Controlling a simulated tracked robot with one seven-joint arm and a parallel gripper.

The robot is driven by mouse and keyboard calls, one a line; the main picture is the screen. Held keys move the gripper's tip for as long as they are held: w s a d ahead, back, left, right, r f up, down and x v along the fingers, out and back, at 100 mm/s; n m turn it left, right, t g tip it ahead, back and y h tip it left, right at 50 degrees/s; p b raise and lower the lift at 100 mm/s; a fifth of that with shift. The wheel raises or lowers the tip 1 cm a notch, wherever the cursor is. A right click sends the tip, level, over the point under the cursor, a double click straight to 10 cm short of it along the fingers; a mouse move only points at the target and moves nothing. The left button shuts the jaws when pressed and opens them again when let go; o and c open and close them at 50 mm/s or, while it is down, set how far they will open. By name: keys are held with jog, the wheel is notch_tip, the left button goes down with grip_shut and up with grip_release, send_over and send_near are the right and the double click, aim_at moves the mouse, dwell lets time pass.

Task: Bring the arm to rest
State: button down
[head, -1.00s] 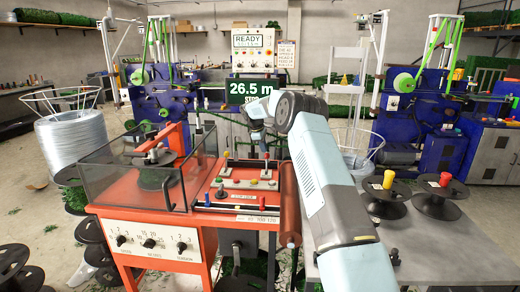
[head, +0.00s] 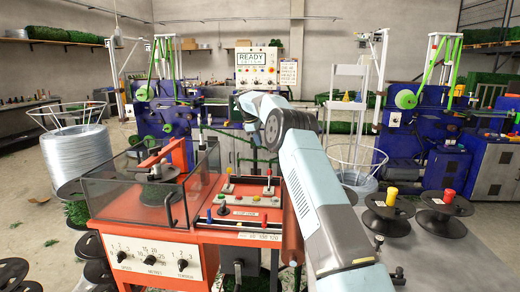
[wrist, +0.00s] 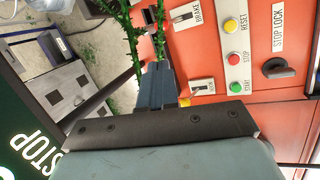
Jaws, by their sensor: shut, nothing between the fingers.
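My arm (head: 315,190) rises from the lower right of the head view to a dark elbow joint, and its pale upper part bends away towards the back. My gripper is hidden behind the arm there. In the wrist view my gripper (wrist: 157,88) has its two dark fingers together, with nothing between them. The fingers appear in front of the orange machine's panel; I cannot tell how far off they are. Spiky green strands (wrist: 130,40) run just past the fingertips, and contact cannot be told.
The orange machine (head: 150,235) with a clear-walled box stands left of my arm. The panel has a red stop button (wrist: 234,57) and a green start button (wrist: 236,87). Black spools (head: 442,222) stand on the grey table at right. A wire coil (head: 75,160) stands at left.

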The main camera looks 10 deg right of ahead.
jog(key=shift+r, duration=0.25)
jog(key=shift+r, duration=0.1)
jog(key=s+a+r+m+t, duration=0.15)
jog(key=s+a+r, duration=0.25)
jog(key=s+r, duration=0.9)
jog(key=s+r+m, duration=0.1)
jog(key=s+r, duration=0.2)
jog(key=s, duration=0.3)
jog(key=s+r+m+y, duration=0.1)
jog(key=s+r, duration=0.1)
jog(key=s, duration=0.4)
jog(key=s+r+m, duration=0.1)
jog(key=s+r, duration=0.2)
jog(key=s, duration=0.3)
jog(key=s+f+m+t+y, duration=0.15)
jog(key=s+m, duration=0.25)
jog(key=s, duration=1.5)
jog(key=s+f+m, duration=0.1)
jog(key=s+f, duration=0.4)
jog(key=s, duration=0.4)
jog(key=s+f+m+y, duration=0.1)
jog(key=s+f+m, duration=0.1)
jog(key=s+f, duration=0.3)
jog(key=s, duration=0.4)
jog(key=shift+f+t, duration=0.3)
jog(key=shift+t, duration=0.1)
